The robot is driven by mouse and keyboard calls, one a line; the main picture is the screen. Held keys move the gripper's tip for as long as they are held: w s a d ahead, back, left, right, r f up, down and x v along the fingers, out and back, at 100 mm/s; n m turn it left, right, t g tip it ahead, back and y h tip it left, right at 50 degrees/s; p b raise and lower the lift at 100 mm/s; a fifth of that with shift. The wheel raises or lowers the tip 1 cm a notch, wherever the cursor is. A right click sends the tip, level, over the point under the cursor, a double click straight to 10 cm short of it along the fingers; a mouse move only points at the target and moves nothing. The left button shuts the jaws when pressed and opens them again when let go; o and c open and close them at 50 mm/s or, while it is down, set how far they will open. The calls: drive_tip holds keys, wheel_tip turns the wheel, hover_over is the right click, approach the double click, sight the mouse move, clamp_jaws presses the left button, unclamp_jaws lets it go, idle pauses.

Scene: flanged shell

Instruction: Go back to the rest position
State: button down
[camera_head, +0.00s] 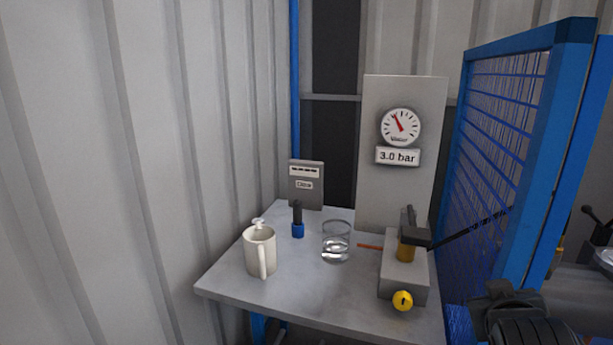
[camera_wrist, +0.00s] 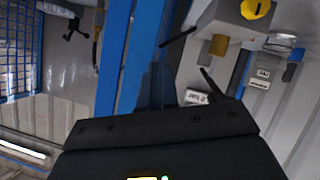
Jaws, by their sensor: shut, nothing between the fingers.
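My gripper (camera_wrist: 159,84) shows in the wrist view as a dark body across the bottom, its fingers together with nothing between them. It points past a blue post, away from the table, and touches nothing that I can see. In the head view a black part of my arm is at the bottom right corner, to the right of the table and in front of the blue fence; the fingers cannot be made out there. The valve block (camera_head: 403,279), with its brass valve (camera_head: 406,252) and yellow knob (camera_head: 402,301), stands at the table's right side.
The grey table (camera_head: 310,292) holds a white mug (camera_head: 259,252), a glass of clear liquid (camera_head: 336,243) and a black-and-blue item (camera_head: 298,225). A gauge panel (camera_head: 385,190) reading 3.0 bar stands behind. A blue mesh fence (camera_head: 492,150) rises to the right. The table's front middle is bare.

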drive_tip(key=s+a+f+n+t+y, duration=0.15)
drive_tip(key=s+f, duration=0.35)
drive_tip(key=s, duration=0.7)
drive_tip(key=s+a+f+n+t+y, duration=0.1)
drive_tip(key=s+f+n+y, duration=0.3)
drive_tip(key=s, duration=0.8)
drive_tip(key=s+a+r+m, duration=0.2)
drive_tip(key=s+a, duration=0.1)
drive_tip(key=s, duration=0.6)
drive_tip(key=s+a+r+m, duration=0.3)
drive_tip(key=s+a, duration=0.1)
drive_tip(key=s, duration=0.5)
drive_tip(key=shift+s+a+t, duration=0.2)
drive_tip(key=shift+s+t, duration=0.2)
drive_tip(key=shift+t, duration=0.05)
